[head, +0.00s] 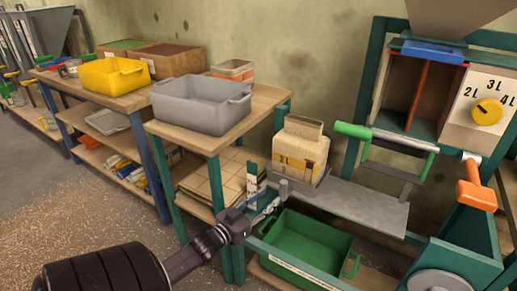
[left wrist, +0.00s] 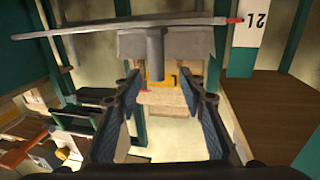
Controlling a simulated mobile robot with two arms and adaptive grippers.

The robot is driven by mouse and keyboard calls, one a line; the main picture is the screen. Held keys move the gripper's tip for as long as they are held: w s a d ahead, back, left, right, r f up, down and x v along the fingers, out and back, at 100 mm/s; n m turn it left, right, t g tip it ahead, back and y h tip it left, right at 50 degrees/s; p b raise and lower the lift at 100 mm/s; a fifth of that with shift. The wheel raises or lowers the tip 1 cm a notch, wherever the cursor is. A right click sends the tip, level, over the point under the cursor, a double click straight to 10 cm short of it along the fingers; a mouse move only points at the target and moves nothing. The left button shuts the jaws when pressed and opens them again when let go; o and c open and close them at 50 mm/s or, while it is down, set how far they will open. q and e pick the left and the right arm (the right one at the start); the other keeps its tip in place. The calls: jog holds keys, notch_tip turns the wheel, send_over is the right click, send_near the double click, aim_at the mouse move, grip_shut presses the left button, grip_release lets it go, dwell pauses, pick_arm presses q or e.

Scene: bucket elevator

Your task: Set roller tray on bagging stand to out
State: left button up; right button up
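The bagging stand is on the right in the head view. Its grey roller tray (head: 310,184) carries a cream paper bag (head: 299,150), and a short grey upright peg (head: 283,188) stands at the tray's near left corner. My left gripper (head: 270,208) is just left of and below this peg. In the left wrist view, which looks upside down, my left gripper (left wrist: 160,105) has its fingers wide apart with nothing gripped. The grey peg (left wrist: 155,50) shows beyond the fingertips, roughly between them. Contact cannot be made out. My right gripper is not in view.
A green crate (head: 305,247) sits low, right of my left gripper. A grey bin (head: 203,103) stands on a wooden table to the left. A grey shelf plate (head: 365,207), a green-gripped lever (head: 385,138) and an orange handle (head: 475,187) are at the right.

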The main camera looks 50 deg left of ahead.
pick_arm(q)
jog(key=shift+s+d, duration=0.15)
jog(key=shift+s, duration=1.8)
jog(key=shift+f, duration=0.1)
